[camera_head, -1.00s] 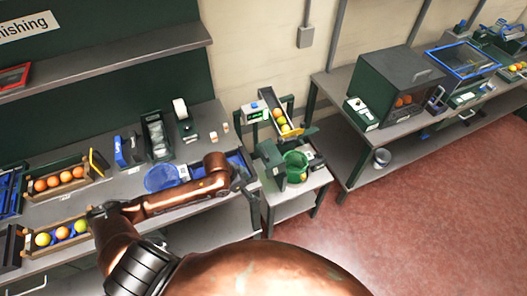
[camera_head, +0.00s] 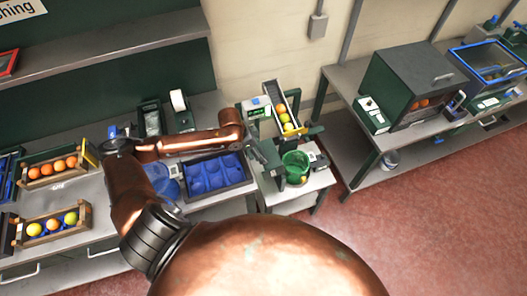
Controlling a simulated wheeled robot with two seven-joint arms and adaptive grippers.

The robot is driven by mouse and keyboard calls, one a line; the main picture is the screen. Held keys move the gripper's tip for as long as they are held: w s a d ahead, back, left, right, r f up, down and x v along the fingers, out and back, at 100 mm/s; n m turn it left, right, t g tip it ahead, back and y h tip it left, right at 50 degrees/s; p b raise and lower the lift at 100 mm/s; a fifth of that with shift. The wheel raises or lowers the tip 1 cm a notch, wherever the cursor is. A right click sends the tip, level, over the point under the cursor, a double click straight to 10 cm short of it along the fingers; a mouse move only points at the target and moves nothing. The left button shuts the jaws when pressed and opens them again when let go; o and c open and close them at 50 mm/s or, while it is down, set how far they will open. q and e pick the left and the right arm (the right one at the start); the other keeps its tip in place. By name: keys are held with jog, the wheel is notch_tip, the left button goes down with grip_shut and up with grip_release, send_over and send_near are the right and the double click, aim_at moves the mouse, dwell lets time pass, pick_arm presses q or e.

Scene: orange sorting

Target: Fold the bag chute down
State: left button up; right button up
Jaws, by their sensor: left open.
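A sloped chute (camera_head: 287,112) with several yellow and orange fruits stands tilted at the back of the small side table. It looks like the bag chute, but I cannot be sure. A yellow part is at its lower right end. A green bucket-like container (camera_head: 295,166) stands in front of and below it. My left gripper (camera_head: 259,152) is at the end of my copper arm, just left of the green container and a dark green housing. It is small and partly merged with the dark parts behind it. It looks open and empty, apart from the chute. My right gripper is out of view.
A blue compartment tray (camera_head: 214,174) lies on the bench below my forearm. A blue round basket (camera_head: 165,184) is partly hidden by my arm. Fruit crates (camera_head: 55,222) stand at left. A dark green cabinet (camera_head: 412,85) stands on the right bench. Red floor is clear at right.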

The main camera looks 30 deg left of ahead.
aim_at(262, 153)
pick_arm(q)
jog(key=x, duration=0.3)
jog(key=shift+w+a, duration=0.15)
jog(key=shift+a, duration=0.05)
jog(key=shift+w+d+f, duration=0.15)
jog(key=shift+d+f, duration=0.05)
jog(key=shift+f, duration=0.4)
jog(key=c, duration=1.5)
jog(key=shift+r, duration=0.1)
jog(key=shift+c, duration=1)
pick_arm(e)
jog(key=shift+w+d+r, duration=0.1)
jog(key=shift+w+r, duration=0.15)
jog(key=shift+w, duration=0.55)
